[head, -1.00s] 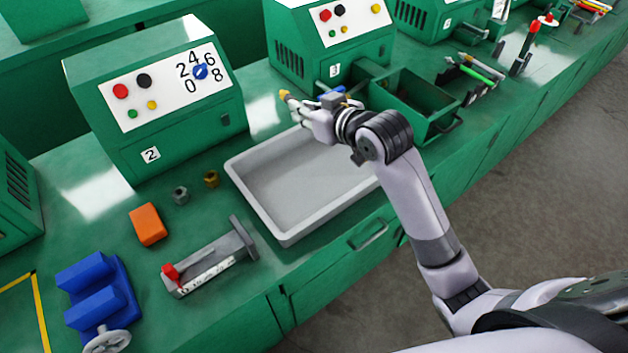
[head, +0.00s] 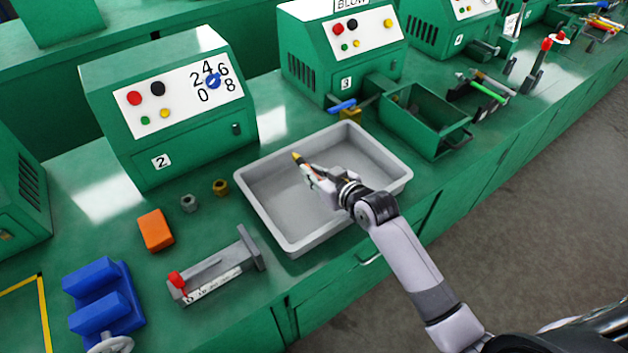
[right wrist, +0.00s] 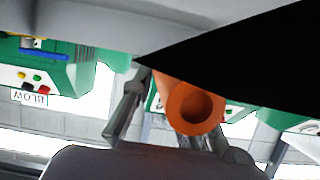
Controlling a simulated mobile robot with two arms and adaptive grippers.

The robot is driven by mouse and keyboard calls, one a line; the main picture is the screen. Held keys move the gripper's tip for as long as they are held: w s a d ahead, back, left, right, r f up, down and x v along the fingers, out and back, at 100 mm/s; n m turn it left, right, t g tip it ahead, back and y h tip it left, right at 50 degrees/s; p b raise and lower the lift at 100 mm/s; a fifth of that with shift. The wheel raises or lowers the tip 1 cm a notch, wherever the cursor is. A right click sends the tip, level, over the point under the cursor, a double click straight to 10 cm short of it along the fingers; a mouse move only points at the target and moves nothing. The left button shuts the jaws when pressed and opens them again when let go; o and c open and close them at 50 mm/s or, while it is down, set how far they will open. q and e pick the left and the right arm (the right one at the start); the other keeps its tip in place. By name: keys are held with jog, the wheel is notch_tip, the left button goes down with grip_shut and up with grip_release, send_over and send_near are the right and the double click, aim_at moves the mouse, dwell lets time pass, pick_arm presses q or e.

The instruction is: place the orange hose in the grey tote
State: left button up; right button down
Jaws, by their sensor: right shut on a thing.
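The grey tote (head: 284,244) is a shallow open tray on the green bench, and its visible floor looks bare. My right gripper (head: 306,172) is over the tote's interior, shut on the orange hose (right wrist: 190,106). In the right wrist view the hose shows end-on, with its round opening towards the camera, between the fingers. In the head view the hand mostly hides the hose, and a small yellow tip shows ahead of the fingers. I cannot tell whether the hose touches the tote floor. My left gripper is not in view.
A green machine marked 3 (head: 345,65) and a blue-handled valve (head: 341,105) stand behind the tote. A green open bin (head: 432,137) is to its right. Two nuts, an orange block (head: 155,230) and a grey fixture (head: 215,274) lie to its left.

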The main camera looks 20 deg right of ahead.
aim_at(314, 195)
notch_tip(314, 195, down, 3)
jog(key=shift+f, duration=0.1)
jog(key=shift+f+b, duration=0.35)
jog(key=shift+f, duration=0.2)
jog(key=c, duration=1.6)
grip_release()
